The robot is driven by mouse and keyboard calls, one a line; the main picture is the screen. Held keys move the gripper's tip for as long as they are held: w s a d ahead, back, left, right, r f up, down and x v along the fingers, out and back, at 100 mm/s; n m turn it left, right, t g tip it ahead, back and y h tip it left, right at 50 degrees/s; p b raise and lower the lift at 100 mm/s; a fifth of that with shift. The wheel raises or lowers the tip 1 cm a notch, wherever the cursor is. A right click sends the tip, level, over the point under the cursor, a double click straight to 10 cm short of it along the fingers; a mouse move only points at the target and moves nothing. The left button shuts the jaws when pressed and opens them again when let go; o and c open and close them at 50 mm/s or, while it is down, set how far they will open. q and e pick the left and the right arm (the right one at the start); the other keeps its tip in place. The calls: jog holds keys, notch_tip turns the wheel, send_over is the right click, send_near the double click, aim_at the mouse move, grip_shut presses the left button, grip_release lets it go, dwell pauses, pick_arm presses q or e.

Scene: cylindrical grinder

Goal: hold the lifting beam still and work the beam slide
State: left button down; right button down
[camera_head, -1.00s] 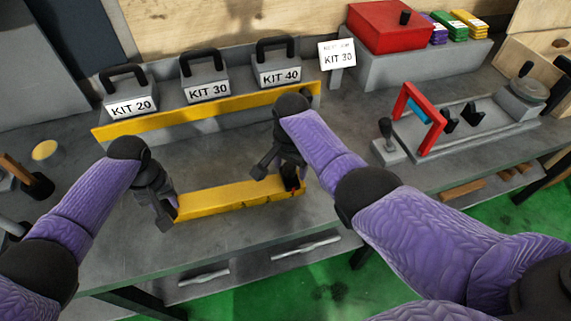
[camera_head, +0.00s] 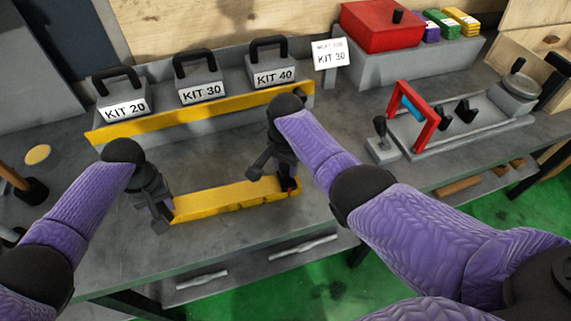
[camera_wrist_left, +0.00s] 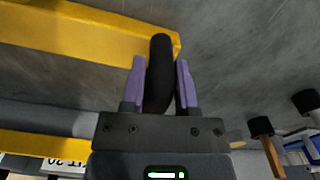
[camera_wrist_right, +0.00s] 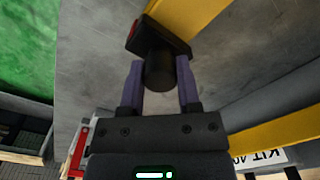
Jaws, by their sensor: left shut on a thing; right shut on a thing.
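The lifting beam is a yellow bar (camera_head: 225,202) lying along the front part of the grey bench. A black upright handle (camera_wrist_left: 160,75) stands at its left end. My left gripper (camera_head: 162,220) is shut on that handle, one purple finger on each side. At the right end is the beam slide, a black block with a round knob (camera_wrist_right: 158,72). My right gripper (camera_head: 285,182) is shut on the knob. A small red mark shows beside the block. In the head view my grippers partly hide both beam ends.
Behind the beam, weights labelled KIT 20 (camera_head: 122,98), KIT 30 (camera_head: 200,82) and KIT 40 (camera_head: 272,68) stand behind a yellow rail (camera_head: 200,112). A sign (camera_head: 331,55) reads KIT 30. A fixture with a red frame (camera_head: 428,125) stands right. Bare bench lies between beam and rail.

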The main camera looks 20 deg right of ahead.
aim_at(261, 187)
pick_arm(q)
jog(key=shift+a, duration=0.1)
pick_arm(e)
jog(key=shift+d, duration=0.15)
dwell(0.6)
jog(key=shift+w+a, duration=0.15)
jog(key=shift+a, duration=3.05)
jog(key=shift+c, duration=1.5)
grip_release()
notch_tip(261, 187, up, 12)
